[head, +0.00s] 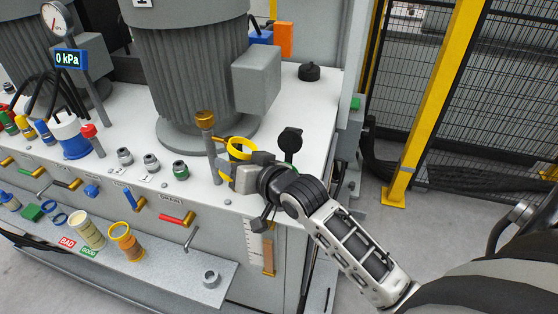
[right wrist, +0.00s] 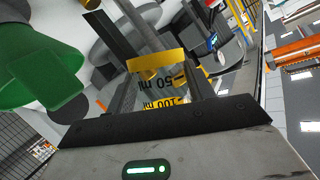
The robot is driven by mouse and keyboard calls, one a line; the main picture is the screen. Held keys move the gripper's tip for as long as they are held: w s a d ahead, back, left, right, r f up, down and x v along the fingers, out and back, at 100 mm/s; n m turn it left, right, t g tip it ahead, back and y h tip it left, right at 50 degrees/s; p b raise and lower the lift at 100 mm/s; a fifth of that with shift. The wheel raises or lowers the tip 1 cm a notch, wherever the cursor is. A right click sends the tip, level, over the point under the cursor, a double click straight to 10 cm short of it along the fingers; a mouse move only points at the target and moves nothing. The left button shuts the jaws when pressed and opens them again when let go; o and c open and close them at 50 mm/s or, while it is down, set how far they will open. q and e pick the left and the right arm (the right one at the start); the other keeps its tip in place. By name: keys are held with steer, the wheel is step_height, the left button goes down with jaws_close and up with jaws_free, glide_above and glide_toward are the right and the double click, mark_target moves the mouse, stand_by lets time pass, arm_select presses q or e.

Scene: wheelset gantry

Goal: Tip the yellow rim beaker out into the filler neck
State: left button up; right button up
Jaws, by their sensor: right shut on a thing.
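The yellow rim beaker (head: 241,148) is clear with a yellow band at its mouth. It is held above the front right of the white machine top, its opening facing up towards the head camera. My right gripper (head: 236,172) is shut on it. In the right wrist view the yellow rim (right wrist: 157,61) and printed volume marks show between the fingers. A black round lid (head: 290,139) stands just right of the beaker with a green part below it, which looks like the filler neck; its mouth is hidden. A large green part (right wrist: 40,62) is close in the right wrist view. My left gripper is out of view.
A brass-capped post (head: 205,120) stands close left of the beaker. A large grey motor (head: 190,70) rises behind. Another yellow-rimmed cup (head: 125,240) and a cream cup (head: 88,230) stand on the lower shelf. A black cap (head: 309,71) sits at the back right.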

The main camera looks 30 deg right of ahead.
steer(key=f, duration=0.1)
steer(key=a+f+n, duration=0.1)
steer(key=f+h, duration=0.1)
steer(key=shift+w+a+f+n, duration=0.15)
steer(key=shift+a+n, duration=0.15)
steer(key=shift+n, duration=0.1)
steer(key=shift+n+g+h, duration=0.4)
steer(key=shift+n+h, duration=0.3)
steer(key=shift+n, duration=0.1)
steer(key=shift+a+r, duration=0.2)
steer(key=shift+r, duration=0.65)
steer(key=shift+a+r, duration=0.15)
steer(key=shift+r, duration=0.75)
steer(key=shift+a+r, duration=0.2)
steer(key=shift+r, duration=0.65)
steer(key=shift+w, duration=0.1)
